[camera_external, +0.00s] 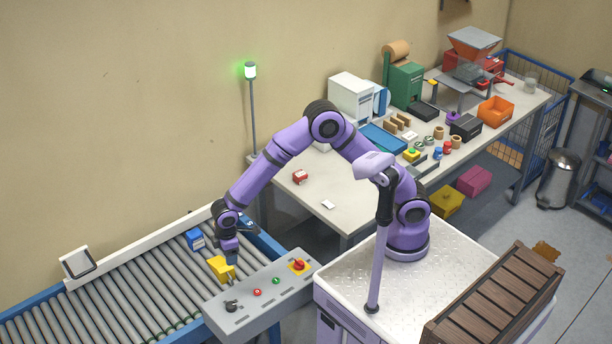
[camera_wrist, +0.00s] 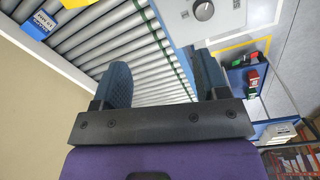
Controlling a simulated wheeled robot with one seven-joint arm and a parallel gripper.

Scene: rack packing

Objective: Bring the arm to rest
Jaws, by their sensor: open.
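My arm is bent in an arch over the side of the roller conveyor (camera_external: 128,288), with the elbow high and the wrist hanging low. My gripper (camera_external: 230,258) points down near the conveyor's right end, close to the control box (camera_external: 262,290). In the wrist view my gripper (camera_wrist: 160,82) has its two dark fingers wide apart, with only rollers showing between them. A blue box (camera_external: 195,240) with a white label lies on the rollers to the left of the gripper, apart from it. The blue box also shows at the upper left of the wrist view (camera_wrist: 39,25).
A yellow piece (camera_external: 220,268) stands very near my gripper by the control box. A brown slatted crate (camera_external: 490,305) sits on the right of my base. A long workbench (camera_external: 365,208) with many items stands behind. The rollers at left are clear.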

